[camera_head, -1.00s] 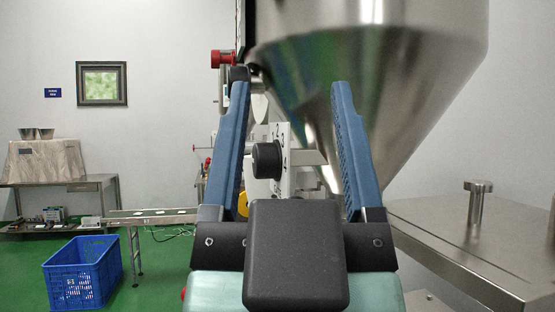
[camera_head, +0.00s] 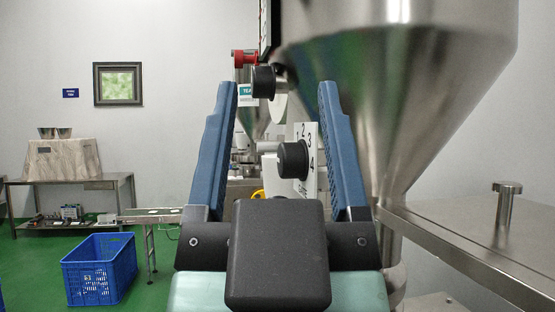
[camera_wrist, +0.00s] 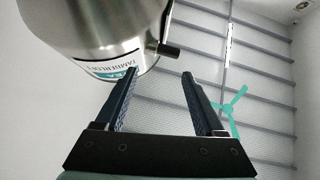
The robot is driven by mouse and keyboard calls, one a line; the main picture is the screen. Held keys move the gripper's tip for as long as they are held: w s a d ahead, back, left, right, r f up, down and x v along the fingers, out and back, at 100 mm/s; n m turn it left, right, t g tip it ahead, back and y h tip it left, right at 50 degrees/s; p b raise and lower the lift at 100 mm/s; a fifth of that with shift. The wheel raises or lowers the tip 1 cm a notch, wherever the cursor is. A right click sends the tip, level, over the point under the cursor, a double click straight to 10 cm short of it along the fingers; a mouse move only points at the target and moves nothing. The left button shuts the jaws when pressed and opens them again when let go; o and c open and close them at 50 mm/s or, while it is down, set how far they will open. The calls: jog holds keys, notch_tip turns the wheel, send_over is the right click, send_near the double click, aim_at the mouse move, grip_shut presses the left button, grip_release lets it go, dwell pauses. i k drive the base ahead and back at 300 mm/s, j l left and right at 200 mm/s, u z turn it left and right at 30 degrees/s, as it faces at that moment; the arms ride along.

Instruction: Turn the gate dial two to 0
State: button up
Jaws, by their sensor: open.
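A white dial plate (camera_head: 312,143) with black numbers, of which 2, 3 and 4 are readable, carries a black round knob (camera_head: 292,159). In the head view the knob appears between my two blue fingers, beyond them and apart from both. My gripper (camera_head: 276,88) is open and empty. A second black knob (camera_head: 264,82) is above and to the left, near a red part. I cannot tell which of the two belongs to gate dial two, nor the pointer setting. In the wrist view my gripper (camera_wrist: 187,75) is open below a steel hopper (camera_wrist: 85,30) with a short black rod.
A large steel cone hopper (camera_head: 400,100) fills the right, close to my right finger. A steel table (camera_head: 470,240) with an upright post (camera_head: 507,200) is at lower right. A blue crate (camera_head: 100,270) stands on the green floor at left.

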aim_at(293, 158)
jog(key=i+j+u, duration=0.1)
jog(key=u, duration=0.4)
jog(key=i+j+u, duration=0.15)
jog(key=u, duration=0.35)
jog(key=i+j+z, duration=0.35)
jog(key=i+z, duration=0.2)
jog(key=z, duration=0.25)
